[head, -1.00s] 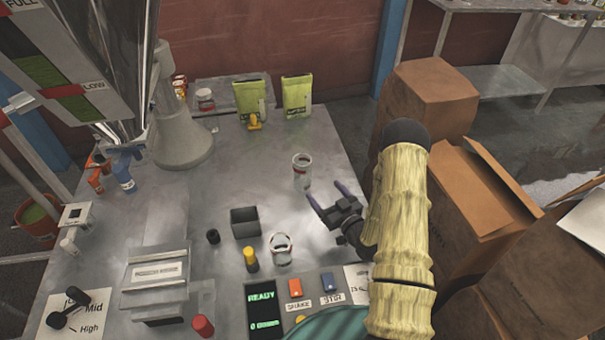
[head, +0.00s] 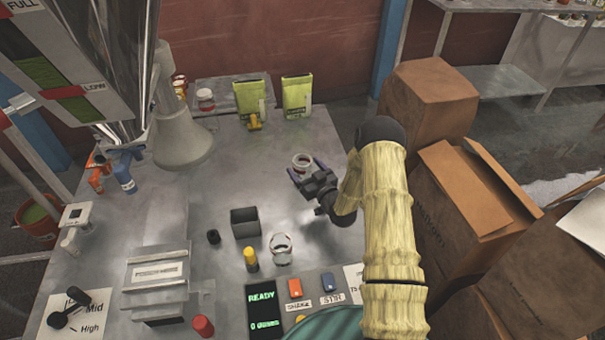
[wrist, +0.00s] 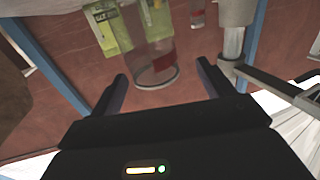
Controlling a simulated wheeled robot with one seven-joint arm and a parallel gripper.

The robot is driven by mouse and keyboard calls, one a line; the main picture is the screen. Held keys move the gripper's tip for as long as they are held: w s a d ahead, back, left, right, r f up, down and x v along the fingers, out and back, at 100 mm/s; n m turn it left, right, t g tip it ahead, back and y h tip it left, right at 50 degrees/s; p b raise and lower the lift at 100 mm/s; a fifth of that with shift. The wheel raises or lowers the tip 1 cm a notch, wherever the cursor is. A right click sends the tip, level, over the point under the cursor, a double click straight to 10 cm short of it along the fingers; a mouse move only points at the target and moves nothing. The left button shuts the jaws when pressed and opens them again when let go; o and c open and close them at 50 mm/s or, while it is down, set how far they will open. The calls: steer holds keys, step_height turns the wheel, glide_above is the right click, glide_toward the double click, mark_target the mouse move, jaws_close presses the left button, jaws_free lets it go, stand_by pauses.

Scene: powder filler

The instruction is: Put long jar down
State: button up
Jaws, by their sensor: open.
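The long jar (head: 302,160) is clear, with a pale rim, and stands upright on the metal table right of centre; my gripper hides its lower part in the head view. In the wrist view the clear jar (wrist: 150,55) shows a red patch and a round rim, lying ahead of and between the two fingers. My gripper (head: 306,170) is open at the near side of the jar, with one finger toward each side. I cannot tell whether a finger touches the glass.
A shorter clear jar (head: 281,249), a dark square box (head: 245,222) and a yellow-topped bottle (head: 251,260) stand nearer. Green pouches (head: 297,97) stand at the back. Cardboard boxes (head: 465,195) crowd the right. The table left of the long jar is clear.

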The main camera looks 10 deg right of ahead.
mark_target(298, 156)
steer(key=shift+d+x, duration=0.15)
steer(key=shift+x, duration=1.15)
steer(key=shift+d+x, duration=0.15)
steer(key=shift+x, duration=1.15)
steer(key=shift+w+r, duration=0.1)
steer(key=c, duration=1.5)
steer(key=shift+o, duration=0.2)
step_height(298, 156, up, 10)
steer(key=shift+p, duration=0.35)
